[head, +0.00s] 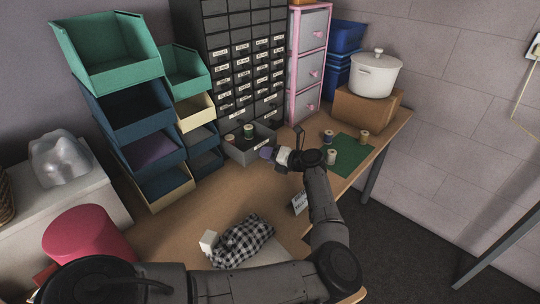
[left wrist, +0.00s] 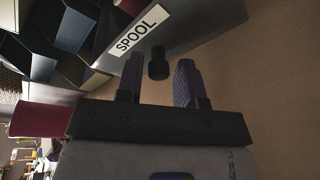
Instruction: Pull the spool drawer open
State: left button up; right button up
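The spool drawer (head: 236,152) is a grey drawer at the bottom of the dark drawer cabinet (head: 236,55). It stands pulled out, with a few spools inside, one of them green (head: 249,131). In the left wrist view its front (left wrist: 190,25) carries a "SPOOL" label (left wrist: 140,33) and a black knob (left wrist: 157,66). My left gripper (head: 266,153) is just in front of the drawer. Its two purple fingers (left wrist: 160,82) are apart, with the knob between their tips and a clear gap on the right side. My right gripper is not in view.
A green mat (head: 350,153) with several spools lies right of my left gripper. Stacked bins (head: 125,110) stand left of the cabinet. A checkered cloth (head: 243,240) and a small sign (head: 300,202) are near the front. The white pot (head: 375,75) sits on a box.

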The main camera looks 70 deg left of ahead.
pick_arm(q)
jog(key=shift+o, duration=0.9)
jog(key=p+v, duration=0.1)
jog(key=v, duration=1.3)
jog(key=shift+a+r, duration=0.1)
